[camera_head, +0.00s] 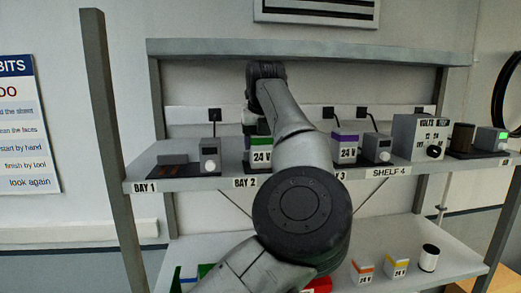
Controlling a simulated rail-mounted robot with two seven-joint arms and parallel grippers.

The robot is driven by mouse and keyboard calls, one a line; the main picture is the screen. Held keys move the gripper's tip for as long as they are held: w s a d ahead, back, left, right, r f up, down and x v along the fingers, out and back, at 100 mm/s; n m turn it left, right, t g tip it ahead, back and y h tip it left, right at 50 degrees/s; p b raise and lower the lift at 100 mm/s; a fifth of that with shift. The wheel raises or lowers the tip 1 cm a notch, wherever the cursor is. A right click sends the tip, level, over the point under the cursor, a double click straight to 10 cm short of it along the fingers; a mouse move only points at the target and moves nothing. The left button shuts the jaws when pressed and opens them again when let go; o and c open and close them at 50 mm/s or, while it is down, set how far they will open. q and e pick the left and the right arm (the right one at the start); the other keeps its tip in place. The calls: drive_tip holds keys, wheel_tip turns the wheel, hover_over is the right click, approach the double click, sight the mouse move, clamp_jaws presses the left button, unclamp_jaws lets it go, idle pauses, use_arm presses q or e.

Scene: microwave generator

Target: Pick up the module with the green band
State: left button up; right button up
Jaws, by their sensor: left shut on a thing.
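The module with the green band (257,143) is a small pale block marked 24 V, at bay 2 on the upper shelf. My left arm covers its right side. My left gripper (258,128) is at its top, mostly hidden behind my own arm, and is shut on it. The module looks upright. I cannot tell whether its base touches the shelf. My right gripper is out of view.
The upper shelf (150,186) also holds a grey switch box (209,157), a purple-banded module (345,150), another grey box (377,148) and a volts meter (415,138). Orange-banded (361,272) and yellow-banded (397,267) modules stand below. Posts flank the shelves.

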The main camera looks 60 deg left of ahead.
use_arm(q)
drive_tip(key=c, duration=0.4)
drive_tip(key=shift+r, duration=0.2)
